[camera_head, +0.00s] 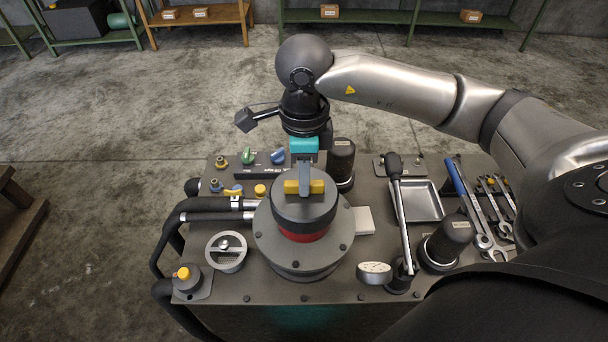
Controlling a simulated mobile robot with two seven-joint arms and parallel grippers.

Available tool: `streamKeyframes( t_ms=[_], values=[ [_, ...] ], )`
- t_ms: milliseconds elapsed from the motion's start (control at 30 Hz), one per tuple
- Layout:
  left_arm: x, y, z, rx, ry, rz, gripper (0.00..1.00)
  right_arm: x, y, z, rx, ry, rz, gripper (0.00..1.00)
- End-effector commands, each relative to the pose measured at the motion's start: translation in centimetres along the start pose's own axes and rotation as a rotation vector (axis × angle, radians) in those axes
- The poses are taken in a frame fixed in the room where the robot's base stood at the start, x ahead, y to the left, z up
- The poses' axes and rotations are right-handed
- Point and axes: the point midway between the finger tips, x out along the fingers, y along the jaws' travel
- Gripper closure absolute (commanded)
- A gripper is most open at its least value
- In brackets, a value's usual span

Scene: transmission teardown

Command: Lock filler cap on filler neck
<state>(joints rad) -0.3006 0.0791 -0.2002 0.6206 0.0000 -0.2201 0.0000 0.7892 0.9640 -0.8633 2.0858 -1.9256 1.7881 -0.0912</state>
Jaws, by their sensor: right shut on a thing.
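The filler cap (290,208) is a dark round cap with a yellow grip bar (291,187) across its top. It sits upright on the filler neck (275,240), a wide grey bolted flange at the middle of the bench top. A red band (302,236) shows between cap and flange. My right gripper (304,184) reaches in from behind and is shut on the cap's yellow bar. One grey finger covers the middle of the bar; the other finger is hidden. I cannot tell from here whether the cap is turned to its locked position. My left gripper is not in view.
Hoses with a yellow lever (233,193) run left of the neck. A black-handled wrench (399,200), metal tray (415,201), dark bottle (447,243) and several spanners (470,205) crowd the right.

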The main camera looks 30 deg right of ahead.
Motion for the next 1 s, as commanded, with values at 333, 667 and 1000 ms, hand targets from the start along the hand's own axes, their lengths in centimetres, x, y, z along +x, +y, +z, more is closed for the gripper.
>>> streamKeyframes(
  t_ms=[333, 667, 1000],
  values=[
    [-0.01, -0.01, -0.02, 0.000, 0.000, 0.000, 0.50, -0.04, -0.02, 0.01, 0.000, -0.001, -0.001, 0.55],
    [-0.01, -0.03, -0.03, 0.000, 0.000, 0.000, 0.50, 0.06, 0.04, -0.03, 0.000, 0.001, 0.002, 0.38],
    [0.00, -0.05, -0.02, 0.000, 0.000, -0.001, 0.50, 0.02, 0.01, -0.01, 0.000, 0.000, 0.001, 0.20]
  ],
)
